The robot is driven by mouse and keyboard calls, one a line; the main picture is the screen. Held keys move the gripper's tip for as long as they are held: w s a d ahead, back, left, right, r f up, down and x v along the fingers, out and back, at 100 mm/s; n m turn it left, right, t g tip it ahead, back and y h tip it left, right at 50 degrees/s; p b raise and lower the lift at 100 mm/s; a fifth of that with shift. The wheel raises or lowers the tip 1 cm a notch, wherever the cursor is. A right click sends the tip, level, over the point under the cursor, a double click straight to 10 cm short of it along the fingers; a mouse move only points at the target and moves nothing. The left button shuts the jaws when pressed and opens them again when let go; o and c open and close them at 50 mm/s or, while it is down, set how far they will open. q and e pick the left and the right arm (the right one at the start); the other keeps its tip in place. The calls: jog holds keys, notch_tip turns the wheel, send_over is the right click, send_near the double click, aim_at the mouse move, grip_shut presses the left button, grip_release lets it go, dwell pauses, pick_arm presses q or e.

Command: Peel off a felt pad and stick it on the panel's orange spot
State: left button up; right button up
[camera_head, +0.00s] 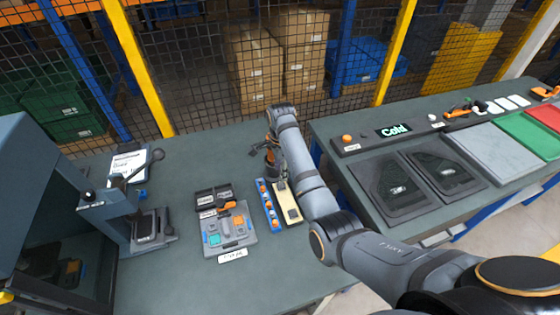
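My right arm reaches in from the lower right. Its gripper (268,156) is small and dark, above the left table just beyond a cream strip (287,203) with dark squares. The fingers are partly hidden by the wrist, and I cannot tell whether they are apart or hold anything. The cream strip may be the felt pad backing. Left of it is a blue strip (267,206) with several orange pieces. A grey tray (247,238) holds teal, blue and orange parts. I cannot identify the panel's orange spot for certain. My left gripper is not in view.
A grey press-like machine (110,218) and a clipboard (130,162) stand at the left. A second table at the right carries dark mats (392,186), a "Cold" display (394,130) and grey, green and red plates. A mesh fence closes the back. The left table's front is clear.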

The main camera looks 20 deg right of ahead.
send_over(280, 185)
notch_tip(280, 185, down, 4)
jog(key=shift+f+p, duration=0.15)
jog(key=shift+p, duration=0.15)
notch_tip(280, 185, down, 3)
jog(key=shift+w+r, duration=0.1)
jog(key=shift+f, duration=0.65)
jog(key=c, duration=0.7)
grip_shut()
jog(key=shift+o, duration=1.1)
grip_release()
grip_shut()
pick_arm(q)
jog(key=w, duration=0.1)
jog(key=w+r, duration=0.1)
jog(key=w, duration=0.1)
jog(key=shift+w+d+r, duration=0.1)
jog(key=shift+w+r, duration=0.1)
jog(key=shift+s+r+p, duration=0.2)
jog(key=shift+p, duration=0.2)
pick_arm(e)
jog(key=shift+r, duration=0.2)
